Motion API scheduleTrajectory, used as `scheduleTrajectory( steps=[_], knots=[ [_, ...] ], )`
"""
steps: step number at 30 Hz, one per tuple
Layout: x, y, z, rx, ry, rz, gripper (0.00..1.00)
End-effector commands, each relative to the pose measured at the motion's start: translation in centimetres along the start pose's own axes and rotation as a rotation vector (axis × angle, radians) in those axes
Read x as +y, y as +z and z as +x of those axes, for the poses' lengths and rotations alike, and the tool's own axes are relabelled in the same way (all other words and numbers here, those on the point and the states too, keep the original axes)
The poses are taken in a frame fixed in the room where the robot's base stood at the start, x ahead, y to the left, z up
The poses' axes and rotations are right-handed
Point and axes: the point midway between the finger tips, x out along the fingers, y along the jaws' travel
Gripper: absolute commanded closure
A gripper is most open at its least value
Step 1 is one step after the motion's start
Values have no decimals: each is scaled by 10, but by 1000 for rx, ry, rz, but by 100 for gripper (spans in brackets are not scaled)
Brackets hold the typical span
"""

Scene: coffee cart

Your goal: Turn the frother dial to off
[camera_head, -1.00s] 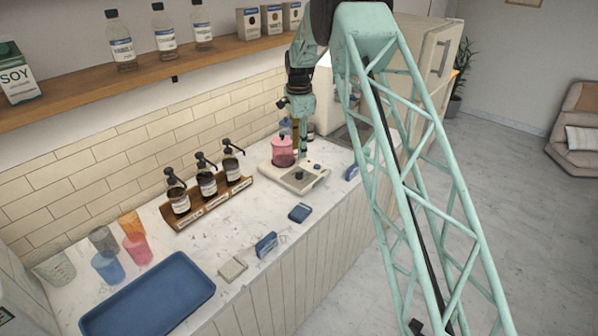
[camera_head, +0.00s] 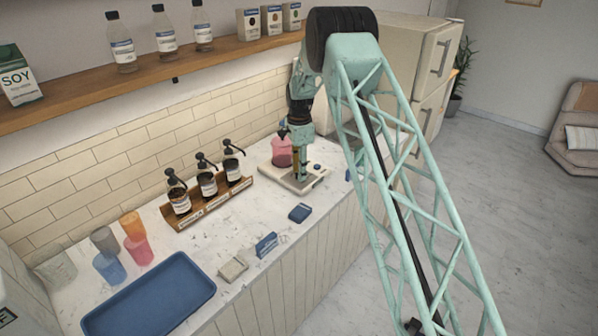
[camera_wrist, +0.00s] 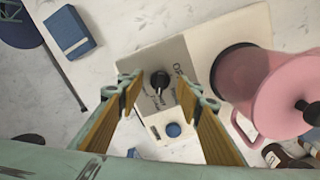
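The frother (camera_head: 279,169) is a pale base on the counter with a pink pitcher (camera_head: 282,152) standing on it. In the wrist view the black dial (camera_wrist: 159,80) sits on a grey plate with printed lettering, partly readable, beside a round blue button (camera_wrist: 173,130). The pink pitcher (camera_wrist: 262,90) fills the right of that view. My gripper (camera_wrist: 160,92) is open, pointing down, with its two fingers apart on either side of the dial in the picture. I cannot tell whether a finger touches the dial. In the head view my gripper (camera_head: 300,176) hides the dial.
A rack with several pump bottles (camera_head: 207,184) stands to the left. A blue tray (camera_head: 150,295) and several cups are at the far left.

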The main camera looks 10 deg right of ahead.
Motion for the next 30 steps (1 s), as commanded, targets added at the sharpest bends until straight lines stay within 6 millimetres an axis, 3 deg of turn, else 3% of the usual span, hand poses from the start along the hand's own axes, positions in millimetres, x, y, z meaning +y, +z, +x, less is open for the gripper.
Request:
scheduleTrajectory(
  steps=[11, 20, 30],
  knots=[
    [0, 0, 3, 0, 0, 0, 67],
    [0, 0, 3, 0, -1, 0, 91],
    [0, 0, 3, 0, -1, -21, 91]
  ],
)
